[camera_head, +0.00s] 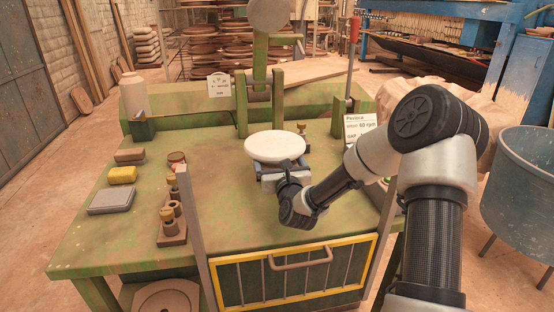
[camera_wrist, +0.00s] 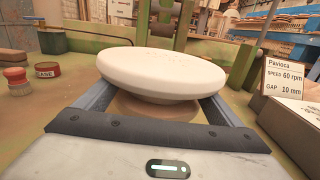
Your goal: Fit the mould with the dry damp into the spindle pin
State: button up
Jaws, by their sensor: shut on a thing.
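A white round mould (camera_head: 274,147) is held level between the fingers of my gripper (camera_head: 280,168), above the green machine table. In the wrist view the mould (camera_wrist: 150,70) fills the middle, with one finger of my gripper (camera_wrist: 155,105) on each side of it. Faint marks show on its top face. A brownish round surface (camera_wrist: 150,108) shows below the mould; I cannot tell whether the mould touches it. The spindle pin is not visible. Brass-knobbed pieces stand in a wooden block (camera_head: 173,235) on the left and behind the mould (camera_head: 301,128).
A yellow-edged guard (camera_head: 295,275) stands at the table's front. Green posts (camera_head: 278,101) and a red-handled lever (camera_head: 353,35) stand behind the mould. A yellow sponge (camera_head: 122,175) and grey box (camera_head: 111,200) lie left. A sign (camera_wrist: 287,80) reads 60 rpm, gap 10 mm.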

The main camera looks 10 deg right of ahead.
jog(key=shift+r, duration=0.1)
jog(key=o, duration=1.3)
jog(key=shift+f, duration=0.25)
jog(key=shift+o, duration=1.4)
jog(key=shift+r, duration=0.25)
jog(key=s+p, duration=0.1)
jog(key=s, duration=1.1)
jog(key=shift+f+p, duration=0.1)
jog(key=shift+p, duration=0.3)
